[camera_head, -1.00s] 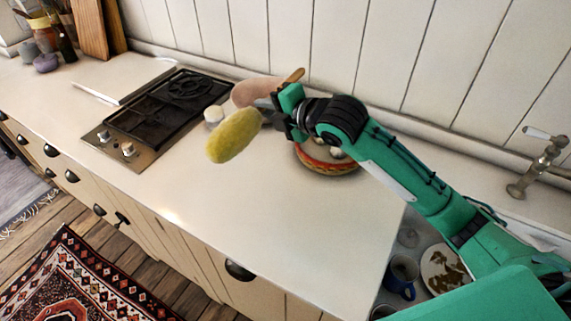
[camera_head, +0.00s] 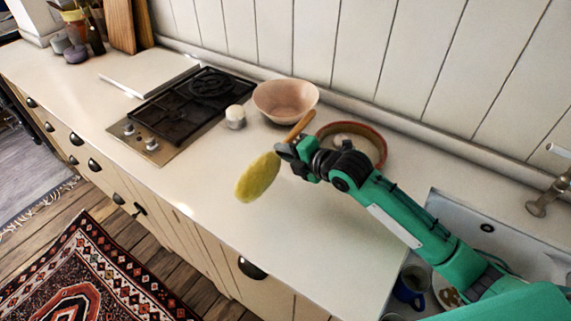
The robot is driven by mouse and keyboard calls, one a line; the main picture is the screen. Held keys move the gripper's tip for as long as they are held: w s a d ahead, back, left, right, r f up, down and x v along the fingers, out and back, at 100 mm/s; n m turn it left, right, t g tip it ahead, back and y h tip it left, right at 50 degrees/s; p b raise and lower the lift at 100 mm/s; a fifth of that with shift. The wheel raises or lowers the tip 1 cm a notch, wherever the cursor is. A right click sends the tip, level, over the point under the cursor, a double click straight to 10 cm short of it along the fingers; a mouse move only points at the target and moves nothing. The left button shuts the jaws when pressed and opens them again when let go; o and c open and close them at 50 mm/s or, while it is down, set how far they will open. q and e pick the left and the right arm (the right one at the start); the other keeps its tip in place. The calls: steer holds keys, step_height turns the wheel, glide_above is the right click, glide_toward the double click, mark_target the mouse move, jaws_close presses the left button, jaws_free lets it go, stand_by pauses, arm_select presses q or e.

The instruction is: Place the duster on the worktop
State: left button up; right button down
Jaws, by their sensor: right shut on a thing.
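The duster has a fuzzy yellow-green head (camera_head: 258,178) and a wooden handle (camera_head: 300,126). My right gripper (camera_head: 285,152) is shut on the duster between head and handle. The head points down and to the left, over the worktop (camera_head: 205,225). I cannot tell whether the head touches the worktop. My left gripper is not in view.
A gas hob (camera_head: 180,115) lies to the left. A pink bowl (camera_head: 286,98), a small white-topped jar (camera_head: 236,117) and a round red-rimmed dish (camera_head: 372,137) stand behind the gripper. A sink (camera_head: 480,225) holding a blue mug (camera_head: 408,288) is at right. The front worktop is clear.

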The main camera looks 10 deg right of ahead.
step_height(320, 180, down, 5)
steer(key=shift+f+p, duration=0.2)
steer(key=shift+p, duration=0.1)
steer(key=shift+f, duration=0.1)
steer(key=shift+f, duration=0.1)
steer(key=c, duration=1.4)
jaws_free()
steer(key=shift+d+r, duration=0.1)
steer(key=shift+r, duration=0.1)
steer(key=b+v, duration=0.2)
steer(key=v, duration=0.8)
steer(key=shift+d, duration=0.1)
steer(key=shift+v, duration=0.85)
